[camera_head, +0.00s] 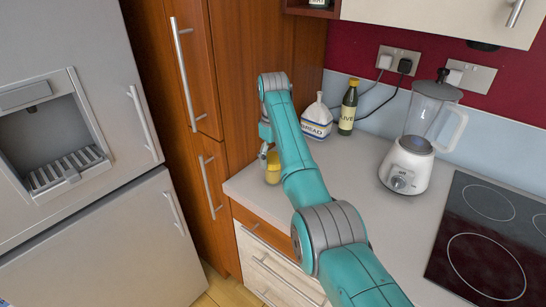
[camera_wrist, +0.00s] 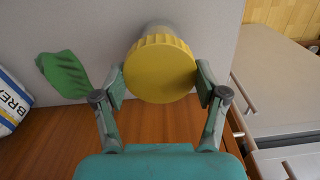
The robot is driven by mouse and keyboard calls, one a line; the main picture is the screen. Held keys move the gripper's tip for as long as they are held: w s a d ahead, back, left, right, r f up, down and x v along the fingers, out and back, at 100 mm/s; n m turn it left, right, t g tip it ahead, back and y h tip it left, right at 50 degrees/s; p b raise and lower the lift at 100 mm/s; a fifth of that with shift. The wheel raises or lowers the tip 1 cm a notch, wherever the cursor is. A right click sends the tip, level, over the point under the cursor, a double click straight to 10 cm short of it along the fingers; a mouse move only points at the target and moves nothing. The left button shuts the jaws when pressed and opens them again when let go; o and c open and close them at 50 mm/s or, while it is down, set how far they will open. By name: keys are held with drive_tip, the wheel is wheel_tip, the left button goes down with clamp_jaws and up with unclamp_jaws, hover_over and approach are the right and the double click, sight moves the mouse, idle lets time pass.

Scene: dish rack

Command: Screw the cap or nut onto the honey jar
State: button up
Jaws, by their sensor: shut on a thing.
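The yellow ribbed cap (camera_wrist: 160,70) fills the middle of the wrist view, seen from above. My gripper (camera_wrist: 160,85) is shut on it, with one finger pressed against each side. Part of a pale greyish body, seemingly the honey jar (camera_wrist: 157,30), shows behind the cap's upper edge. In the head view the amber jar (camera_head: 272,175) stands upright near the counter's left end, just under my gripper (camera_head: 268,155). The cap is over the jar, but I cannot tell how far it is seated.
A green leaf-shaped thing (camera_wrist: 64,74) lies on the counter left of the cap. The bread bag (camera_head: 316,122) and dark bottle (camera_head: 348,108) stand behind. A blender (camera_head: 408,160) and hob (camera_head: 490,235) are to the right. A tall wooden cabinet (camera_head: 235,80) borders the counter's left end.

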drive_tip(key=m, duration=0.3)
drive_tip(key=shift+m, duration=0.4)
drive_tip(key=m, duration=0.4)
drive_tip(key=shift+m, duration=0.3)
drive_tip(key=o, duration=1.3)
drive_tip(key=shift+o, duration=0.2)
